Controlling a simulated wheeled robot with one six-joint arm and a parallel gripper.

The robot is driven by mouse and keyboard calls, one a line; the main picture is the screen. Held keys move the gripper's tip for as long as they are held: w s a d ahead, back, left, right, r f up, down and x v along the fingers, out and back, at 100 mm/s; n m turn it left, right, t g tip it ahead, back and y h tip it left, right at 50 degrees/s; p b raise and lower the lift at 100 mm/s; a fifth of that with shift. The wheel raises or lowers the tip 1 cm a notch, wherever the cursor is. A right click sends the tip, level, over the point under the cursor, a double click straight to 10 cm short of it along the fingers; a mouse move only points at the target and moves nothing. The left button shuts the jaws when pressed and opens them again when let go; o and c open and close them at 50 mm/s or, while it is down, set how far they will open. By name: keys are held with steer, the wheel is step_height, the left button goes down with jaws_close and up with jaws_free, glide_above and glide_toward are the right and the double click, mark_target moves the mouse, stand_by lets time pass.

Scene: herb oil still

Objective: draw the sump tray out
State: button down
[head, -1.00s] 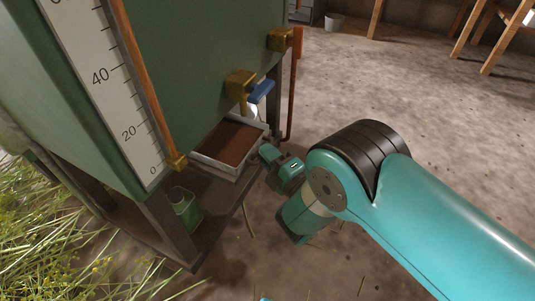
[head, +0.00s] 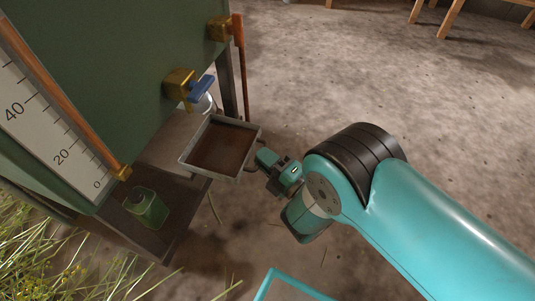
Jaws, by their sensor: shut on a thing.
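The sump tray (head: 222,148) is a shallow metal tray with a pale rim and brown contents. It juts out from under the green still tank (head: 110,75), about level, over the edge of the lower shelf. My gripper (head: 262,158) is at the tray's right side and is shut on its handle. The fingers hide most of the handle.
A brass valve with a blue lever (head: 200,90) sits on the tank just above the tray. A white vessel (head: 205,104) stands behind the tray.

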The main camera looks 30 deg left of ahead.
steer(key=c, duration=1.2)
jaws_free()
steer(key=shift+o, duration=0.2)
steer(key=shift+d, duration=0.1)
steer(key=p+v, duration=1.7)
steer(key=p, duration=0.5)
steer(key=shift+f, duration=0.1)
